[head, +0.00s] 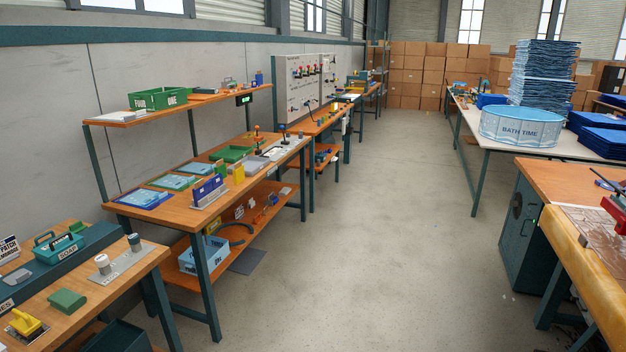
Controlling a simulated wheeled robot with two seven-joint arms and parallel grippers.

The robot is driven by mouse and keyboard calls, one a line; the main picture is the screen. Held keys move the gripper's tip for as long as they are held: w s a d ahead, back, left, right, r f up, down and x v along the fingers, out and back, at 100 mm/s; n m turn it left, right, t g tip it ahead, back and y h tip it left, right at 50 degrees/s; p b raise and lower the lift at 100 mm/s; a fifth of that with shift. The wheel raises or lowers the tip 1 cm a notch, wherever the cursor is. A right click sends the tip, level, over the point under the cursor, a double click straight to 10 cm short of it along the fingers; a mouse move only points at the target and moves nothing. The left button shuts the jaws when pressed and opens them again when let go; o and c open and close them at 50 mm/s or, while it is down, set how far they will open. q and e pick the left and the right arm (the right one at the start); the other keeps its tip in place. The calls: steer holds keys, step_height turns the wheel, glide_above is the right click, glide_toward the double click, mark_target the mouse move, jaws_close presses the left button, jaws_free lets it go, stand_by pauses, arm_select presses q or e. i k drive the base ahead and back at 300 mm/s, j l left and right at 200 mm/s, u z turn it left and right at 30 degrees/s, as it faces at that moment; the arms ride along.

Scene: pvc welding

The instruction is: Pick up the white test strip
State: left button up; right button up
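I cannot surely pick out a white test strip from this distance. Several small pale items lie on the middle workbench (180,212), among them a whitish flat piece (275,153) near its far end, but its kind is too small to tell. Neither of my grippers shows in the head view.
A round blue tub (519,128) stands on the right-hand white table. A wooden bench (560,180) is at near right. The aisle floor (385,230) is clear.

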mark_target(275, 150)
steer(key=i, duration=2.7)
steer(key=i+l+u, duration=0.1)
steer(key=i, duration=1.3)
